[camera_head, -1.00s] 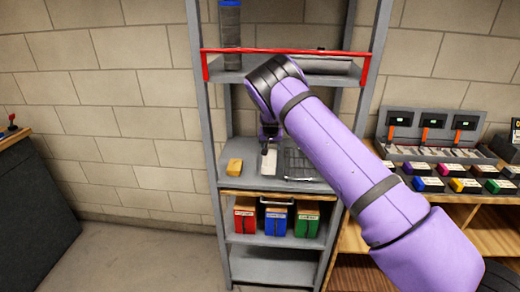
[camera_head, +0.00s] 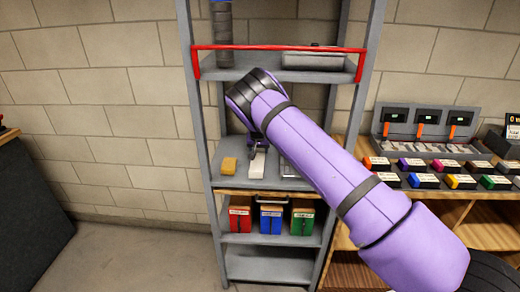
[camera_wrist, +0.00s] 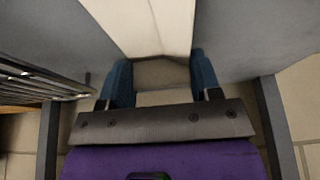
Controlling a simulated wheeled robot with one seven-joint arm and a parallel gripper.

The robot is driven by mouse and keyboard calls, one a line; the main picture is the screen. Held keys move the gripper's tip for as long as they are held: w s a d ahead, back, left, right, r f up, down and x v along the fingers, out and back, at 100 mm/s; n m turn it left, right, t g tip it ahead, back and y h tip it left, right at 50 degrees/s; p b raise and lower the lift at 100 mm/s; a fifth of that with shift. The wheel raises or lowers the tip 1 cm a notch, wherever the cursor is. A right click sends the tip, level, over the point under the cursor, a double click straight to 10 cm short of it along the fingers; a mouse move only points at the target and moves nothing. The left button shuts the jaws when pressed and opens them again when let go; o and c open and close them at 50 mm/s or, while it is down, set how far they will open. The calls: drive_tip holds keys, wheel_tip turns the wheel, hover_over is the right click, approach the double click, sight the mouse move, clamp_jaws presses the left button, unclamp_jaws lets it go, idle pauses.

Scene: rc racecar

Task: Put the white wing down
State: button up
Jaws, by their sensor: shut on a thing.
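The white wing (camera_head: 257,166) is at the middle shelf of the grey rack, just right of a yellow block. In the wrist view the white wing (camera_wrist: 145,25) reaches up from between my two blue fingertips. My gripper (camera_head: 257,148) is shut on its end; the fingers also show in the wrist view (camera_wrist: 160,80). I cannot tell whether the wing touches the shelf (camera_head: 240,184). My purple arm hides part of the shelf's right side.
A yellow block (camera_head: 229,165) sits left of the wing. A wire rack (camera_head: 288,168) stands to the right, partly behind my arm; it also shows in the wrist view (camera_wrist: 40,82). Red, blue and green boxes (camera_head: 271,217) stand on the shelf below.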

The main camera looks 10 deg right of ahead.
drive_tip(key=shift+f, duration=0.1)
drive_tip(key=o, duration=0.9)
drive_tip(key=shift+s+r, duration=0.15)
drive_tip(key=shift+r, duration=0.4)
drive_tip(key=v, duration=0.4)
drive_tip(key=shift+s+r, duration=0.1)
drive_tip(key=s+a, duration=0.1)
drive_tip(key=s, duration=0.2)
drive_tip(key=s+a, duration=0.1)
drive_tip(key=s, duration=0.3)
drive_tip(key=s+a, duration=0.1)
drive_tip(key=s, duration=0.3)
drive_tip(key=shift+s+a, duration=0.2)
drive_tip(key=shift+a, duration=0.15)
